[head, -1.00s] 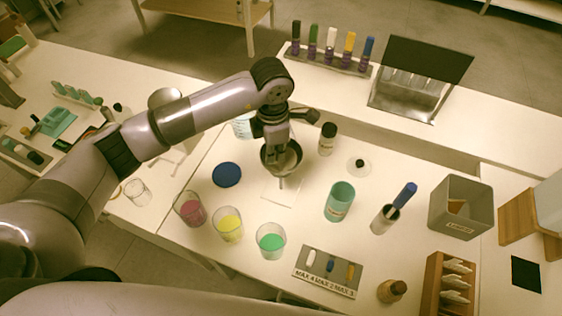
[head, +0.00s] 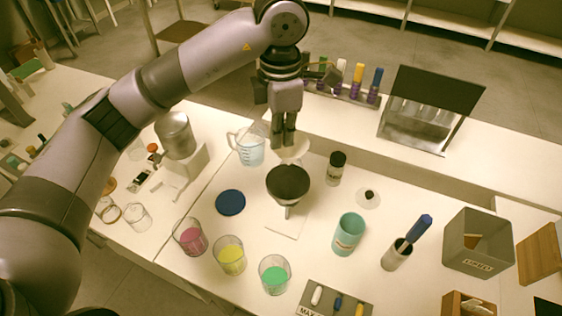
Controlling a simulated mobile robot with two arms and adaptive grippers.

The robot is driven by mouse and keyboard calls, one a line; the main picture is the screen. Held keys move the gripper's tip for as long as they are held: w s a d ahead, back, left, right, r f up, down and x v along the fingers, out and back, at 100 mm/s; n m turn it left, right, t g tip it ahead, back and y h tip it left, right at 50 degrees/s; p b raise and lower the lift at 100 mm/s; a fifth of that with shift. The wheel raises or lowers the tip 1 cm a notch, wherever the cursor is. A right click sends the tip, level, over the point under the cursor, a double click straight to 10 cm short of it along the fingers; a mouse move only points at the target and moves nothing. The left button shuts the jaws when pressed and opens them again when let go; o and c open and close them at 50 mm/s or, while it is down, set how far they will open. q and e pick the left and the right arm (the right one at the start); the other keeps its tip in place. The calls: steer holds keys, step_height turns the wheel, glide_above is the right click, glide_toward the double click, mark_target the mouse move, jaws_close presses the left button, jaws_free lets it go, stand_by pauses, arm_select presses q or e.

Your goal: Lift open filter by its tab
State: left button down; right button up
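The filter (head: 295,152) is a pale, thin piece just below the fingertips of my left gripper (head: 284,143). The fingers look closed on its upper edge, and the filter hangs above and behind the dark funnel (head: 289,182). The filter's tab is hidden by the fingers or too small to make out. The funnel stands over a white square base (head: 287,222), its dark bowl facing up. My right gripper is not in view.
A measuring jug (head: 249,148) stands left of the filter, and a small dark-capped bottle (head: 335,168) stands right. A blue disc (head: 231,202), glasses of coloured liquid (head: 230,256) and a teal cup (head: 348,234) surround the funnel. A rack of coloured bottles (head: 345,88) is behind.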

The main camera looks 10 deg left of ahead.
arm_select(q)
step_height(320, 180, up, 4)
steer(key=shift+r, duration=0.65)
step_height(320, 180, up, 10)
steer(key=p, duration=0.6)
steer(key=shift+f+p, duration=0.15)
steer(key=shift+p, duration=0.2)
steer(key=s+a+b, duration=0.3)
steer(key=s, duration=1.1)
steer(key=shift+s, duration=0.4)
